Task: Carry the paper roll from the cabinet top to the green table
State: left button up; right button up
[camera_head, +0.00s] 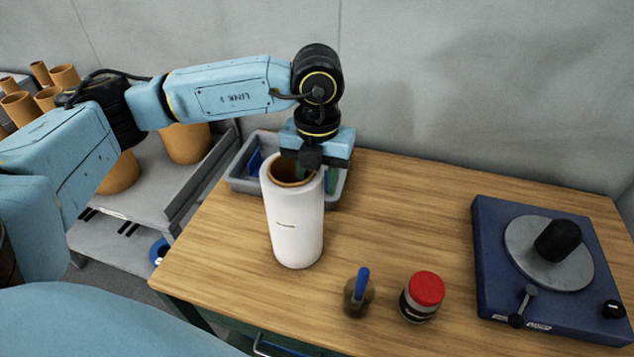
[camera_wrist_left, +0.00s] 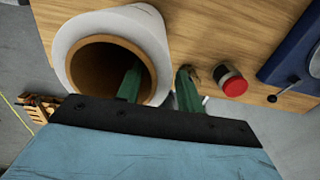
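The paper roll (camera_head: 294,225) is a tall white cylinder with a brown, hollow core. It stands upright on the wooden top of a table (camera_head: 400,200) whose frame below looks dark green. My left gripper (camera_head: 318,172) is at the top of the roll, coming from above and behind. In the left wrist view, the roll (camera_wrist_left: 152,35) shows its open end. One green finger of the gripper (camera_wrist_left: 158,82) is inside the core and the other is outside the wall, with a gap beside it. The gripper looks open. My right gripper is not in view.
A grey bin (camera_head: 240,180) stands behind the roll. A small pot with a blue handle (camera_head: 360,293) and a red-lidded jar (camera_head: 422,296) stand in front. A blue turntable device (camera_head: 550,265) is at right. A grey cabinet (camera_head: 150,190) with brown tubes is at left.

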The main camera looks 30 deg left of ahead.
pick_arm(q)
notch_tip(320, 180, up, 10)
jog(key=shift+r, duration=0.25)
